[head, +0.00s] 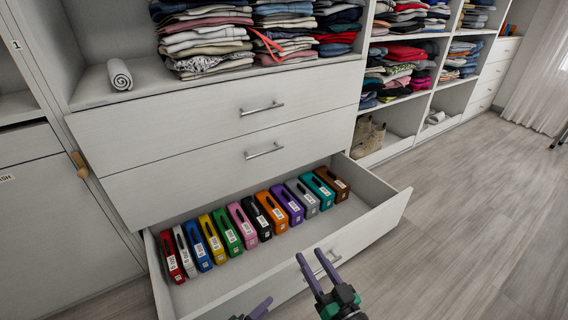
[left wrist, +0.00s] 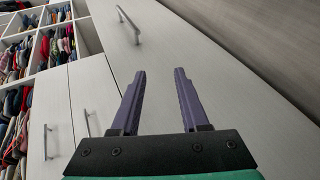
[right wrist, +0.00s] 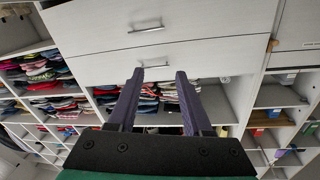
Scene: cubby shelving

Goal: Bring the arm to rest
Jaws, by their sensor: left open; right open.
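My left gripper (head: 256,309) shows only as a fingertip at the bottom edge of the head view. In the left wrist view my left gripper (left wrist: 160,72) is open and empty, with pale cabinet fronts and a bar handle (left wrist: 129,25) beyond it. My right gripper (head: 311,272) is in front of the open drawer (head: 365,232), by its handle (head: 328,265); I cannot tell whether they touch. In the right wrist view my right gripper (right wrist: 160,73) is open with nothing between its fingers.
The pulled-out bottom drawer holds a row of coloured cases (head: 263,217) and juts into the room. Two shut drawers (head: 225,110) are above it, under shelves of folded clothes (head: 205,40). A rolled towel (head: 120,75) lies on the shelf. The floor (head: 470,210) at right is clear.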

